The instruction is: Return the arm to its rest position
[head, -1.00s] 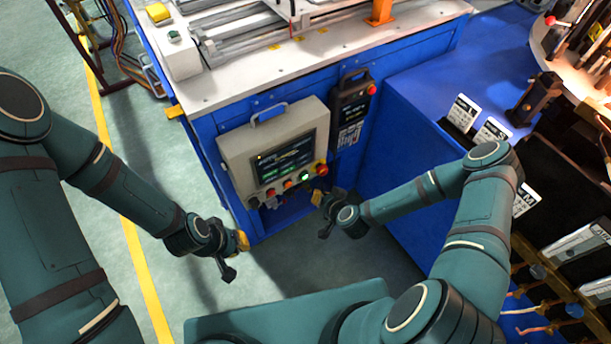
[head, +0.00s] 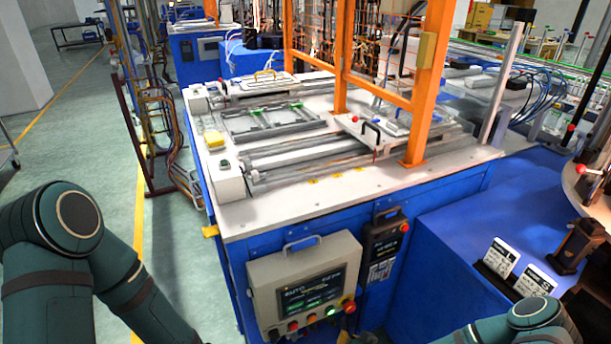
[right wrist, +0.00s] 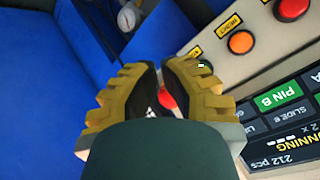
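In the head view my right forearm (head: 520,325) shows at the lower right, and only a small bit of my right gripper shows at the bottom edge below the control panel (head: 305,285). In the right wrist view my right gripper (right wrist: 160,70) has its two yellow ribbed fingers drawn together at the tips, with nothing clearly held. A red spot shows between the fingers. The panel's orange button (right wrist: 241,42) and screen (right wrist: 290,110) lie to the right of them. My left arm (head: 75,270) enters at the lower left of the head view; its gripper is out of frame.
A blue workbench (head: 350,190) with a white top stands ahead, with orange posts (head: 430,80) on it. A dark handheld unit (head: 384,240) hangs beside the panel. Label cards (head: 502,258) stand on the blue surface at right. Green floor at left is open.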

